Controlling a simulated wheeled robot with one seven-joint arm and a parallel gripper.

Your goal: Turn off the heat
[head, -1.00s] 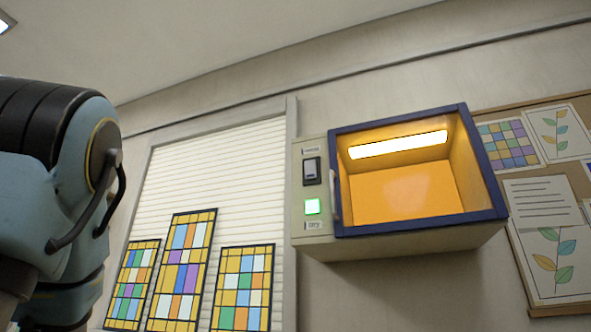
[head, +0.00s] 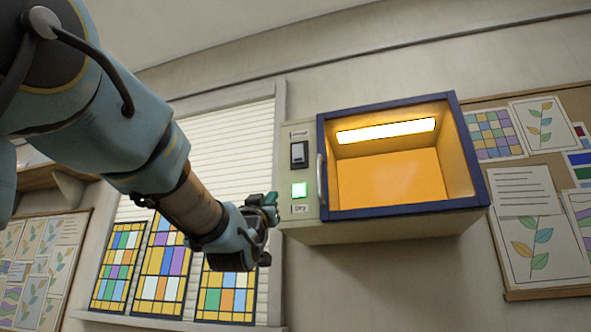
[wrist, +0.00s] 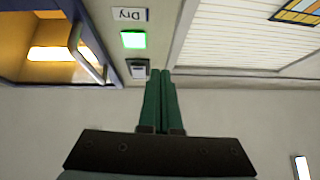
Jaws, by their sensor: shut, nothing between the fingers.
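The heater cabinet (head: 300,225) hangs on the wall, with a blue-framed window and a glowing lamp (head: 385,130) inside. Its left panel bears a dark rocker switch (head: 298,154), a lit green square (head: 299,190) and a label reading "Dry" (head: 300,209). In the wrist view the switch (wrist: 138,69), green square (wrist: 133,40) and "Dry" label (wrist: 129,14) appear upside down. My gripper (head: 272,203) is at the left edge of the panel, below the switch. In the wrist view its green fingers (wrist: 160,72) are together and empty, their tips just beside the switch; contact cannot be told.
The cabinet door handle (head: 320,180) stands just right of the panel. Stained-glass panels (head: 162,270) lean by the blind (head: 235,140) behind my arm. A pinboard (head: 525,295) hangs at right, another (head: 40,262) at left. The wall below the cabinet is clear.

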